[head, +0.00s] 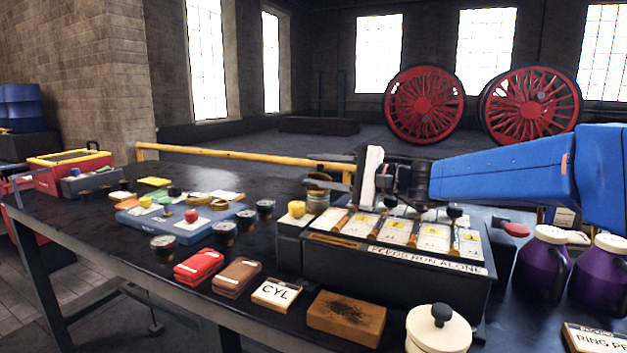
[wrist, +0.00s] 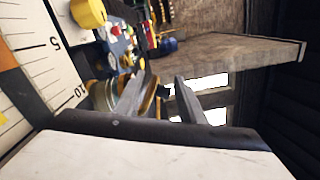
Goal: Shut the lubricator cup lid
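The lubricator cup (head: 317,203) appears to be the small brass and glass cup at the back left corner of the black feed box (head: 390,270). A round brass piece, seemingly its lid (head: 319,181), shows above it; its exact angle is unclear. My gripper (head: 332,177) reaches in from the right, its fingertips at the lid. In the wrist view the cup (wrist: 101,96) is left of the fingers, and the brass lid edge (wrist: 151,98) shows between the two separated fingers (wrist: 160,85). The gripper is open; contact with the lid cannot be told.
A yellow knob (head: 296,209) stands just left of the cup. Numbered scale cards and black-topped levers cover the box top. A blue tray (head: 180,226), dark cups, red and brown cloths and a CYL card lie left and in front. Purple jugs (head: 541,262) stand right.

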